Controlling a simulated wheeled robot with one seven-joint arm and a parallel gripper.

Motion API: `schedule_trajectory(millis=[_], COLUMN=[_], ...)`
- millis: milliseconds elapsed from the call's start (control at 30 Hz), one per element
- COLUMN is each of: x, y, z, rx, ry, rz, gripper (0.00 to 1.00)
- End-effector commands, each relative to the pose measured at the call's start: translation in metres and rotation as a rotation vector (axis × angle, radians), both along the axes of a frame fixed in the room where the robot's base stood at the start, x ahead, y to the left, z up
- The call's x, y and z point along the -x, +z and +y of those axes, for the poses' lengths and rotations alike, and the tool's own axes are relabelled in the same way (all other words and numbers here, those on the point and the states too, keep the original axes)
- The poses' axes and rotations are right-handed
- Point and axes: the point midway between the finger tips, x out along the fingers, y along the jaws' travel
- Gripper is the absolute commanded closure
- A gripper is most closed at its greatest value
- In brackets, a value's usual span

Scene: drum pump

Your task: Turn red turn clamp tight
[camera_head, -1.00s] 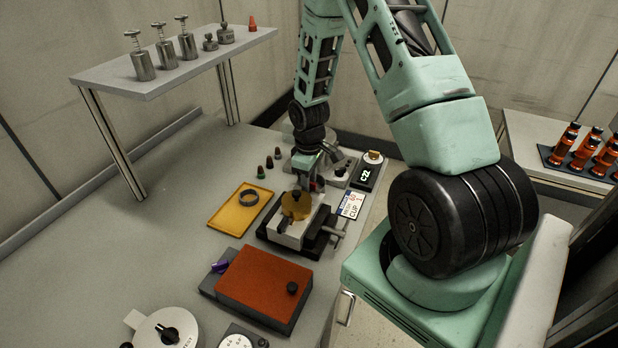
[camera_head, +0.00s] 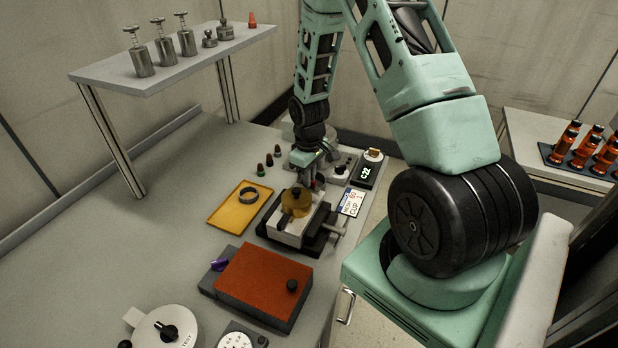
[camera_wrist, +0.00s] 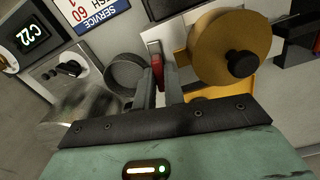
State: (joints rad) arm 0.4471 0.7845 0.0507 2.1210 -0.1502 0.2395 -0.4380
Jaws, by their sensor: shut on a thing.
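The red turn clamp (camera_wrist: 157,72) shows as a small red piece between my fingertips in the wrist view. My gripper (camera_wrist: 158,82) is shut on it, with one grey finger on each side. In the head view my gripper (camera_head: 312,183) is at the far end of the vise-like fixture, just behind the brass drum (camera_head: 295,203). The brass drum (camera_wrist: 228,48) with its black knob is close to the right of the fingers in the wrist view. The fingers hide most of the clamp, so its angle is hard to tell.
A grey round cup (camera_wrist: 125,73) is close left of my fingers. A yellow tray (camera_head: 228,213) with a dark ring lies left of the fixture. A red-topped box (camera_head: 262,282) stands in front. A C22 display (camera_head: 365,173) and a label plate (camera_head: 351,203) are right.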

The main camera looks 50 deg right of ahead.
Motion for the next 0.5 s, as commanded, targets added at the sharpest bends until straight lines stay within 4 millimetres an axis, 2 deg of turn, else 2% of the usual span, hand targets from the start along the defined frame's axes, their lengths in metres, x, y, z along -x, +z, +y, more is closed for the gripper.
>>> schedule_trajectory(millis=[500], x=[-0.0004], y=[-0.0008], z=[0.0], rx=[0.001], ry=[-0.479], rz=[-0.001], gripper=[1.0])
